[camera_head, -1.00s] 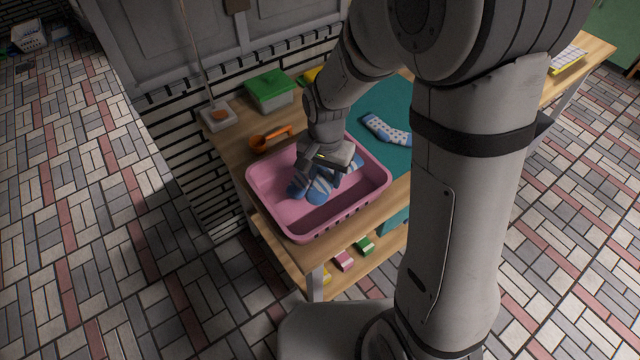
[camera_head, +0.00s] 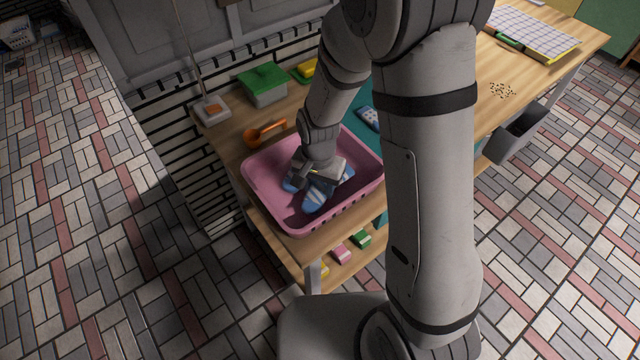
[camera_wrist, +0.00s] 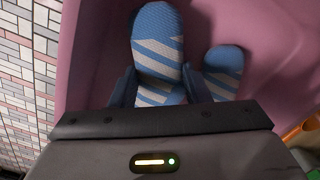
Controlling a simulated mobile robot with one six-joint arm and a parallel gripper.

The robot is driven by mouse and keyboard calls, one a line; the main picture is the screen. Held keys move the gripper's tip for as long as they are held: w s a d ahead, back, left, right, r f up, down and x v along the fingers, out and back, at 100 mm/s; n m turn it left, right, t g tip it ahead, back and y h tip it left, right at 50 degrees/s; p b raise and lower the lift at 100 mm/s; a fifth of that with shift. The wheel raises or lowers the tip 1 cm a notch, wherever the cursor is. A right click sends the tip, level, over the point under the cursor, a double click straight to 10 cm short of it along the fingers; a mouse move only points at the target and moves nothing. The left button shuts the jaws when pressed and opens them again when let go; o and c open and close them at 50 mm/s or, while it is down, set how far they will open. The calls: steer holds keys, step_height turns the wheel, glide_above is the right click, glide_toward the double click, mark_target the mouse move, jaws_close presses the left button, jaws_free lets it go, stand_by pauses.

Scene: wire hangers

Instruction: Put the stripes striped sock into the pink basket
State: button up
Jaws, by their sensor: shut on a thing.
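The pink basket (camera_head: 262,192) stands on the near left end of the wooden table. My gripper (camera_head: 308,184) is inside the basket, low between its walls. It is shut on a blue and white striped sock (camera_wrist: 155,45), whose end sticks out beyond the fingers in the wrist view. A second striped piece (camera_wrist: 224,68) lies just right of the fingers; I cannot tell whether it is another sock or part of the same one. In the head view, striped fabric (camera_head: 314,198) shows below my gripper. My wrist hides part of it.
A blue dotted sock (camera_head: 368,118) lies on the teal mat behind the basket, partly hidden by my arm. An orange scoop (camera_head: 264,132) and a green-lidded box (camera_head: 264,86) stand behind the basket. A grey bin (camera_head: 516,134) hangs at the table's right edge.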

mark_target(318, 189)
steer(key=shift+f, duration=0.35)
steer(key=o, duration=0.9)
steer(key=shift+o, duration=0.2)
steer(key=shift+r, duration=0.1)
step_height(318, 189, up, 13)
steer(key=s+d+r+n+t, duration=0.2)
steer(key=s+d+r+n, duration=0.2)
steer(key=s+d+r, duration=0.6)
steer(key=s+d, duration=0.2)
steer(key=d, duration=0.1)
steer(key=shift+s+n+t+p, duration=0.25)
steer(key=shift+n+t+p, duration=0.15)
steer(key=shift+r, duration=0.1)
